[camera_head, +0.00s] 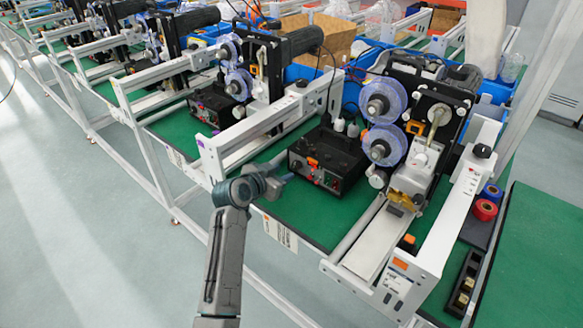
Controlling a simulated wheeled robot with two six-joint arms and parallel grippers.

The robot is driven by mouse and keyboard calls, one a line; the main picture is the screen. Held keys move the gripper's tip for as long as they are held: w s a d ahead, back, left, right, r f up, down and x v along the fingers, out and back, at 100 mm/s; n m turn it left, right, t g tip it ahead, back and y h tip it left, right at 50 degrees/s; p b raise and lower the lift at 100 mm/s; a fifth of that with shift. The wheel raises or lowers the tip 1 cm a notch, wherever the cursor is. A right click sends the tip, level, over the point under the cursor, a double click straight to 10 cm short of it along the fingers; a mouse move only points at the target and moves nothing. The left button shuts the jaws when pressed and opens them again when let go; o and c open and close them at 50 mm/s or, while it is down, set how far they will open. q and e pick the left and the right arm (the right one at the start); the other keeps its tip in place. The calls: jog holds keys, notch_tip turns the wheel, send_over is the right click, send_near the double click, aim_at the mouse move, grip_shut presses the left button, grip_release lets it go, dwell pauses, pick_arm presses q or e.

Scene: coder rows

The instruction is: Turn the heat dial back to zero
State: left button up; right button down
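A black control box (338,147) stands on the green bench beside the coder machine. Its front panel carries an orange switch (313,163) and small knobs and lights. The heat dial cannot be singled out at this size. My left gripper (288,178) reaches in from below, with its tip close to the left part of the box's front panel. It covers a bit of that panel, and I cannot tell whether it touches a knob. The fingers are too small and overlapped to tell open from shut. My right gripper is out of view.
A coder with two purple-blue reels (384,100) stands right of the box. A white rail frame (215,158) borders it at the left, and another white rail (455,205) at the right. Red and blue tape rolls (485,209) lie farther right. Open floor (90,230) is at the left.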

aim_at(294, 168)
pick_arm(q)
jog(key=x, duration=0.4)
jog(key=shift+w+d+f+p, duration=0.1)
jog(key=shift+w+p, duration=0.05)
jog(key=shift+p, duration=0.15)
jog(key=shift+w+d+f, duration=0.25)
jog(key=shift+w, duration=0.25)
jog(key=shift+w+d+f, duration=0.15)
jog(key=shift+w, duration=0.05)
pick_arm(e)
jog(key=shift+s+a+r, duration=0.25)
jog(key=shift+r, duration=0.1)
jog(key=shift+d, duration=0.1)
